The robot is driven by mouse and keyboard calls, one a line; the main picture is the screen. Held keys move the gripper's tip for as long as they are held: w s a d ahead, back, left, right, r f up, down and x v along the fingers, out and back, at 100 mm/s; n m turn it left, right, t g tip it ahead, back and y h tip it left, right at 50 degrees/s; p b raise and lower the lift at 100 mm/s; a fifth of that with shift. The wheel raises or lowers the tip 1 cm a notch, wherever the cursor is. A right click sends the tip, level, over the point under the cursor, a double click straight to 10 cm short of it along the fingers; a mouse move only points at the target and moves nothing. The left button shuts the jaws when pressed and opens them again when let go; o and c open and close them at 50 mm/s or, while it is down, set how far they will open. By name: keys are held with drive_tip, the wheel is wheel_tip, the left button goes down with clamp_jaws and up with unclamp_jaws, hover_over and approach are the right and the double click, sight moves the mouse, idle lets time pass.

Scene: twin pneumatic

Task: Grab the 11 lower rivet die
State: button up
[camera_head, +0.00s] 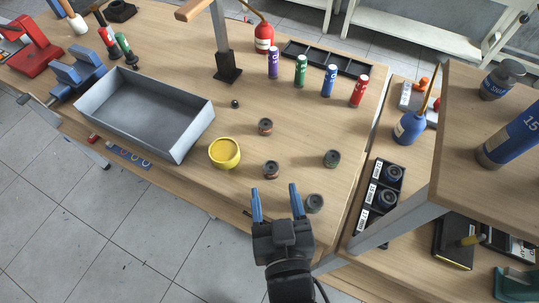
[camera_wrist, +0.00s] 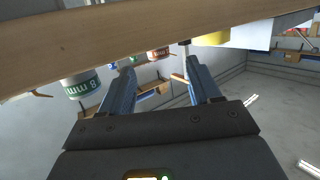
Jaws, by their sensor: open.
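My gripper (camera_head: 275,190) is open and empty at the near edge of the wooden table; its blue fingers also show in the wrist view (camera_wrist: 160,85). Four small dies stand on the table: a grey one (camera_head: 315,203) just right of the fingers, a dark green one (camera_head: 331,158), and two with brownish sides (camera_head: 271,169) (camera_head: 265,127). I cannot read an 11 on any loose die.
A yellow cup (camera_head: 225,154) and a grey tray (camera_head: 88,108) stand to the left. Coloured cylinders (camera_head: 330,80) stand at the back. A black labelled rack (camera_head: 360,222) with dark dies (camera_head: 393,173) stands right. The table edge (camera_wrist: 100,45) crosses the wrist view.

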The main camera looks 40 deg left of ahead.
sight(270, 162)
drive_tip(key=p+x, duration=0.1)
drive_tip(key=x, duration=0.6)
drive_tip(key=shift+w+a+r, duration=0.15)
drive_tip(key=shift+w, duration=0.15)
drive_tip(key=c, duration=1.1)
drive_tip(key=shift+c, duration=0.2)
drive_tip(key=shift+r, duration=0.15)
